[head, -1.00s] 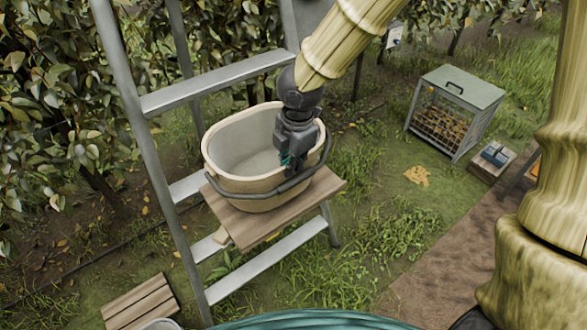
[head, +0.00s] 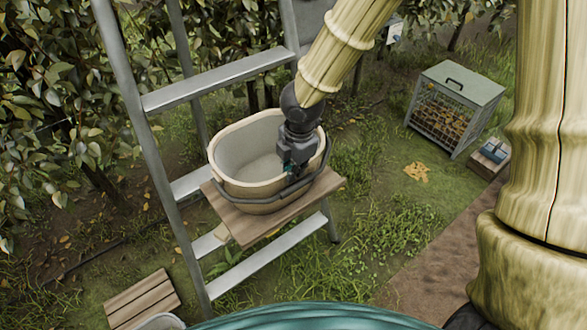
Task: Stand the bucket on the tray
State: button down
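The bucket (head: 240,180) is cream and oval, with a dark handle (head: 283,196) lying down along its near side. It is upright and looks empty. It is at the wooden tray (head: 245,226), a plank shelf on the ladder, and its base overlaps the tray's top in the picture. Whether the base fully touches the boards I cannot tell. My gripper (head: 288,170) comes down from above at the bucket's right side and appears shut on its rim. The fingertips are partly hidden against the bucket wall and handle.
The metal ladder (head: 215,82) frames the tray, with a rail close to the bucket's left. A grey-lidded crate (head: 458,88) stands on the grass at right. A slatted wooden board (head: 142,300) lies at lower left. Leafy hedge fills the left.

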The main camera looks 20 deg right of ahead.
jog(key=shift+f, duration=0.15)
jog(key=c, duration=1.6)
grip_release()
jog(key=shift+c, duration=0.2)
notch_tip(320, 180, up, 12)
jog(key=s+b, duration=0.1)
jog(key=shift+s+d+b, duration=0.15)
jog(key=shift+d+b, duration=0.1)
jog(key=shift+b, duration=0.05)
jog(key=shift+a, duration=0.1)
